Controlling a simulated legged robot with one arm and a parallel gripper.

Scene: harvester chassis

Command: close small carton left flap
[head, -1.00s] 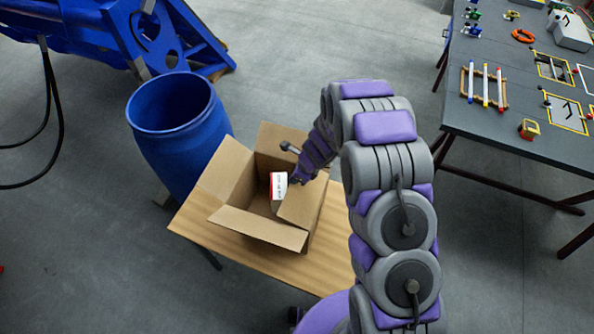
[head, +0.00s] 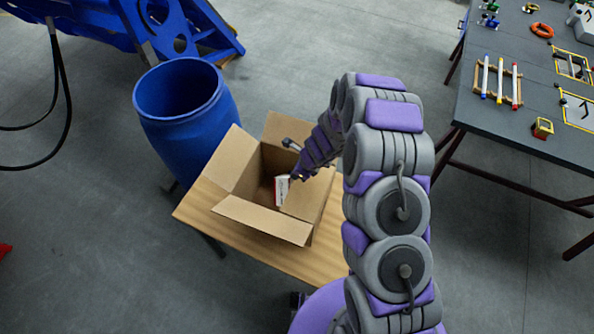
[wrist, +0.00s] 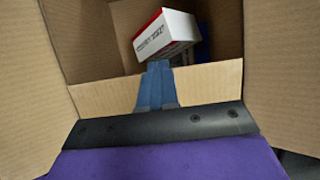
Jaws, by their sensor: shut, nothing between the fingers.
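The small carton (head: 262,215) is an open brown cardboard box on a small wooden table. In the head view its left flap (head: 224,160) stands up and leans outward. The far flap (head: 285,131) stands up, and the near flap leans outward. The right flap (head: 306,196) slopes inward beside my gripper (head: 294,177). A white and red box (head: 282,189) is inside the carton and also shows in the wrist view (wrist: 166,35). My gripper's blue fingers (wrist: 157,68) are together and empty, just over a cardboard panel (wrist: 205,84). I cannot tell whether they touch it.
A blue barrel (head: 185,112) stands just behind and left of the carton. A dark workbench (head: 500,120) with several tools is at the right. Blue machinery (head: 165,30) is at the back left. Grey floor lies between.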

